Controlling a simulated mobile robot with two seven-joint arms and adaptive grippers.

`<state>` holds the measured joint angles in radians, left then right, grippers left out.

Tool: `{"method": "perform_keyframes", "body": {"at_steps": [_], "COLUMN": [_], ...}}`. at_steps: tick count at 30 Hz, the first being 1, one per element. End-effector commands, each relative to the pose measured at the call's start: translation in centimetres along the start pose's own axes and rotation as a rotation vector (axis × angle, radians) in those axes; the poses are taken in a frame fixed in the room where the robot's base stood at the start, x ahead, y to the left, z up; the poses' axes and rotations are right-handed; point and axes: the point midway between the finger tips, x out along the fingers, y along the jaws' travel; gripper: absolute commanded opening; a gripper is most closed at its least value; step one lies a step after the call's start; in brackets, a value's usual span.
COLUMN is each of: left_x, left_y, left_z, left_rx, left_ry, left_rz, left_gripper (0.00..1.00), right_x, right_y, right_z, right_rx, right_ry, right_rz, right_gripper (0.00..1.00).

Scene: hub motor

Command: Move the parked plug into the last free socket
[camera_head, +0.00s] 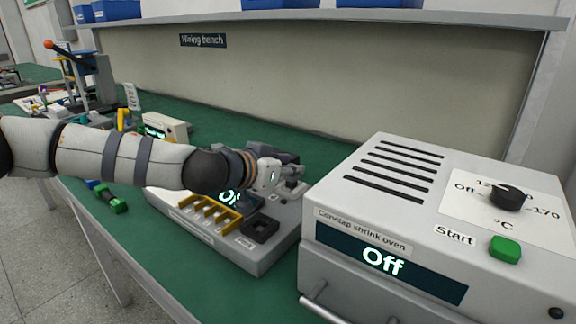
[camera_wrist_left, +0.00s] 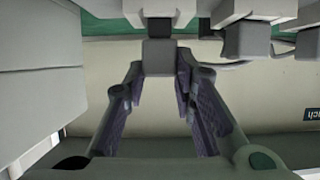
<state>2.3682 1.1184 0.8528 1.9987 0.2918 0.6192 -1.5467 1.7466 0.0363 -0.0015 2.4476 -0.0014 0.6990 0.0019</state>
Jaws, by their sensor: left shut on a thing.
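My left gripper (camera_head: 288,163) reaches over the grey test unit (camera_head: 272,257), behind its yellow rack (camera_head: 208,214). In the left wrist view the left gripper (camera_wrist_left: 161,75) is shut on a small grey block, which I take for the plug (camera_wrist_left: 158,58). In the head view the arm and hand hide the plug and most of the sockets. My right gripper is not in view.
A shrink oven (camera_head: 372,205) reading Off stands close on the right. A black square holder (camera_head: 260,228) is on the unit's front. A beige instrument (camera_head: 166,127) stands behind my arm. Green bench top (camera_head: 310,150) is clear behind the unit.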

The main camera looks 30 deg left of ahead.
Motion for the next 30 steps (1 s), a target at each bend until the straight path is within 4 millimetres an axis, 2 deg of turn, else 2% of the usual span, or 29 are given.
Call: {"method": "perform_keyframes", "body": {"at_steps": [26, 27, 29, 30], "left_x": [0.5, 0.5, 0.5, 0.5], "left_y": [0.0, 0.0, 0.0, 0.0], "left_z": [1.2, 1.2, 1.2, 1.2], "left_rx": [-0.001, -0.001, -0.001, -0.001], "left_ry": [0.0, 0.0, 0.0, 0.0], "left_rz": [0.0, 0.0, 0.0, 0.0], "left_gripper": [0.0, 0.31, 0.45, 0.48], "right_x": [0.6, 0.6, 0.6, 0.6], "right_y": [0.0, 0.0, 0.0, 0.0], "right_z": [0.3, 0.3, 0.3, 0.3], "right_rx": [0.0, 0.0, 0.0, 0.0], "right_ry": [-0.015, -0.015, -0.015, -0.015], "right_rz": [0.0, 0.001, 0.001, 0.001], "right_gripper": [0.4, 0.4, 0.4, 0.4]}}
